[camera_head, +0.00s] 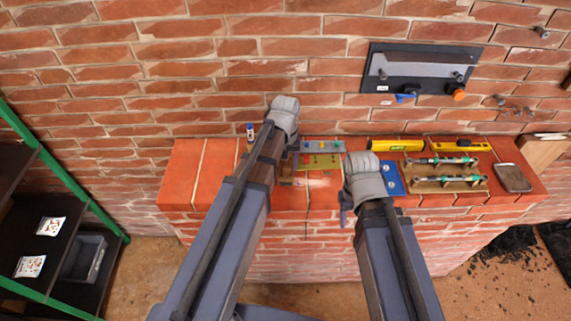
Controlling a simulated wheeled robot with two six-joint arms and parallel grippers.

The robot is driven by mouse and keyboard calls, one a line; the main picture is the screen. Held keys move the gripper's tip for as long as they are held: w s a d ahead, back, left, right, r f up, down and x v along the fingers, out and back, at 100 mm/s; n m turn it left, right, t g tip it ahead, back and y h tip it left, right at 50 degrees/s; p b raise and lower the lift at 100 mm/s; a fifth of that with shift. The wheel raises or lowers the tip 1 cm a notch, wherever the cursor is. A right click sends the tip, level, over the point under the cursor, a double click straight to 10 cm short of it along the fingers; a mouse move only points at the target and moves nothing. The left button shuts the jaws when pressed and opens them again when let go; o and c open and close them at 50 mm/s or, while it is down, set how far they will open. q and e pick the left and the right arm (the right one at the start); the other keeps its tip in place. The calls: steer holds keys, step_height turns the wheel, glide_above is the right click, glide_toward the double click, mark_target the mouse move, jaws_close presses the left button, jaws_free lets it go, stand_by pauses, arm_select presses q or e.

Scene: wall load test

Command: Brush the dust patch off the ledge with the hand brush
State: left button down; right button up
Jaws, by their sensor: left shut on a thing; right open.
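The red brick ledge (190,180) runs across the middle of the view below the brick wall. My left gripper (289,160) is over the ledge, left of its middle, mostly hidden by its own wrist and arm. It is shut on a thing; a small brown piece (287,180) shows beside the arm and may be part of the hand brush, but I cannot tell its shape. My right gripper (346,204) is open near the ledge's front edge, right of the left one. I cannot make out the dust patch; the arms cover part of the ledge top.
On the ledge stand a glue-like bottle (250,132), an olive plate (320,161), a yellow level (396,145), a blue plate (391,178), a tray with green-ended bars (447,183) and a dark phone-like device (513,177). A black panel (420,84) hangs above. The left ledge end is clear.

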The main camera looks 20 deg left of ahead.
arm_select(q)
steer(key=shift+r, duration=0.5)
arm_select(e)
steer(key=shift+r, duration=0.5)
arm_select(q)
step_height(320, 180, up, 3)
steer(key=p, duration=0.3)
steer(key=shift+r, duration=0.1)
arm_select(e)
step_height(320, 180, up, 3)
